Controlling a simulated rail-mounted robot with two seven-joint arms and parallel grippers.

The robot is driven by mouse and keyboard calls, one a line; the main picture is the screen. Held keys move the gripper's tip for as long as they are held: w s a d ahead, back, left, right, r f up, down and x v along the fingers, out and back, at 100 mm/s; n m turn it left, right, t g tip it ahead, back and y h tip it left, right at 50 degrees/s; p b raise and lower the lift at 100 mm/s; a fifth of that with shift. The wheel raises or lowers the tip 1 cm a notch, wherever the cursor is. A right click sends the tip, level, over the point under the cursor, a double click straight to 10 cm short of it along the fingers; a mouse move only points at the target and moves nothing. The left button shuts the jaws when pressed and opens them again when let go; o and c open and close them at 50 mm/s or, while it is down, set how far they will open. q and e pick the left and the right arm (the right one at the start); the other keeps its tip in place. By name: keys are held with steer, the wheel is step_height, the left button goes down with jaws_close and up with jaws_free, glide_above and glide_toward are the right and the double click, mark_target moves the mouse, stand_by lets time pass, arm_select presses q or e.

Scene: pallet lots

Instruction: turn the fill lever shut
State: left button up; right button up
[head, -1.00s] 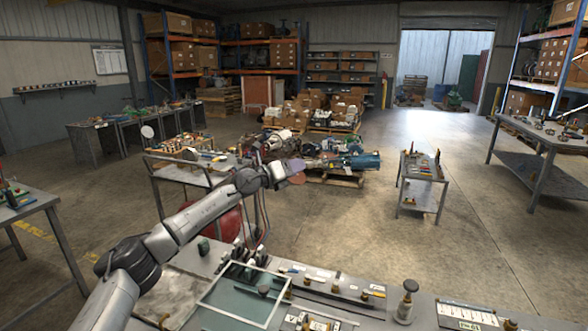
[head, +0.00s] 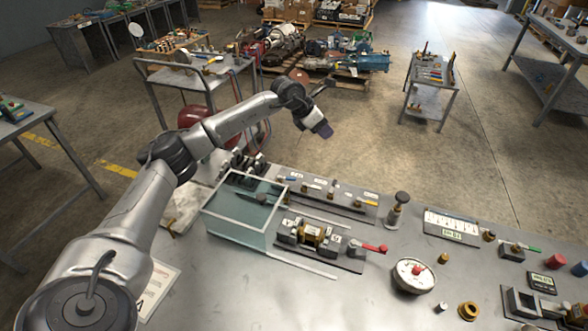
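A strip with several small valves and labels (head: 325,199) lies on the grey bench (head: 215,290), along the back beside a glass-walled tank (head: 238,222). A blue-tipped lever (head: 291,177) and a yellow lever (head: 370,203) show on it. The labels are too small to read, so I cannot tell which is the fill lever. A red lever (head: 375,248) sticks out from a brass and black valve block in front. My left gripper (head: 324,130) hangs above and behind the strip, pointing down, touching nothing; its fingers are too small to judge. My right gripper is out of view.
The bench front is mostly clear. A cart (head: 193,72) stands behind the bench.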

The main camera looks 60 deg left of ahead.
arm_select(q)
steer(key=s+a+f+m+g+y, duration=0.1)
steer(key=s+a+f+m+g, duration=0.1)
steer(key=s+f+g, duration=0.15)
steer(key=m+g+y, duration=0.1)
steer(key=m+g, duration=0.3)
glide_above(291, 178)
step_height(291, 178, down, 12)
steer(key=shift+r+b, duration=0.1)
steer(key=shift+b, duration=0.9)
steer(key=shift+f, duration=1)
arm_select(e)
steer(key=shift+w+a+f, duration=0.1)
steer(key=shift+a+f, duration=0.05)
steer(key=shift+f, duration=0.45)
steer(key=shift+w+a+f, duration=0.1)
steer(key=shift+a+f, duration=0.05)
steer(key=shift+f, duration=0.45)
arm_select(q)
steer(key=shift+a, duration=0.1)
steer(key=shift+c, duration=0.3)
jaws_close()
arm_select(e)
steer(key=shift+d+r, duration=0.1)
